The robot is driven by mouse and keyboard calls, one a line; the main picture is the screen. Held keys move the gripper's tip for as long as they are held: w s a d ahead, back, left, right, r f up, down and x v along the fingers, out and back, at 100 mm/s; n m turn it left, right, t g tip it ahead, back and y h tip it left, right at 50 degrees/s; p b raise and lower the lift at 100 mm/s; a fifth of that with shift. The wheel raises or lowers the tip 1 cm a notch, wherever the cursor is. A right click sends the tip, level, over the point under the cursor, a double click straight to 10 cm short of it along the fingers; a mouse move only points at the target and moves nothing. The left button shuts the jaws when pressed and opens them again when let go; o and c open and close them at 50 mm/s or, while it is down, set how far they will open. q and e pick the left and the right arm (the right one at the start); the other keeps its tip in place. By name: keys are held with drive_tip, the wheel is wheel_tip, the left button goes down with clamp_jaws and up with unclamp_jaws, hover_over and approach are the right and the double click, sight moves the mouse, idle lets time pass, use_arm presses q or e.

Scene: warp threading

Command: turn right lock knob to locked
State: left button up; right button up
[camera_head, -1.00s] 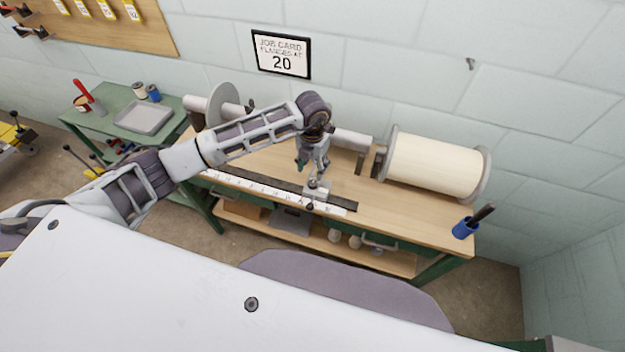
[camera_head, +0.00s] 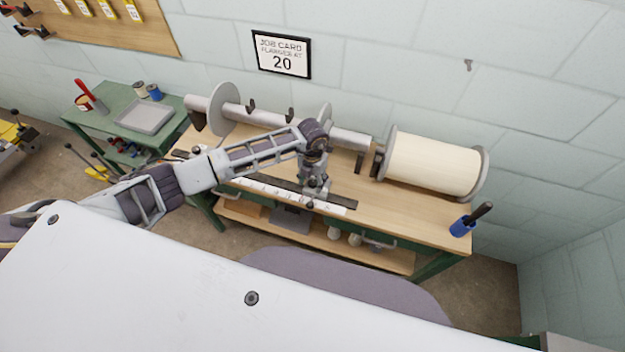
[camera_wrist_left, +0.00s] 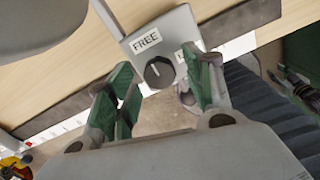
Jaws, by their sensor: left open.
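The lock knob (camera_wrist_left: 158,72) is a round black knob with a pale pointer line, on a grey block (camera_wrist_left: 165,35) in the left wrist view. Its pointer appears to lean toward the FREE label (camera_wrist_left: 146,41); a second label is mostly hidden by a finger. My left gripper (camera_wrist_left: 157,66) is open, its green-padded fingers on either side of the knob with visible gaps. In the head view my left gripper (camera_head: 314,183) is over the right part of the ruled rail (camera_head: 335,199) and covers most of the block. My right gripper is not in view.
The rail lies along the front of the wooden bench (camera_head: 420,220). Behind it stand a shaft with flanges (camera_head: 222,105) and a large cream roll (camera_head: 433,165). A blue cup (camera_head: 461,227) stands at the bench's right end. A job card (camera_head: 282,54) on the wall reads 20.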

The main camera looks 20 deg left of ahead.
use_arm(q)
drive_tip(key=c, duration=1)
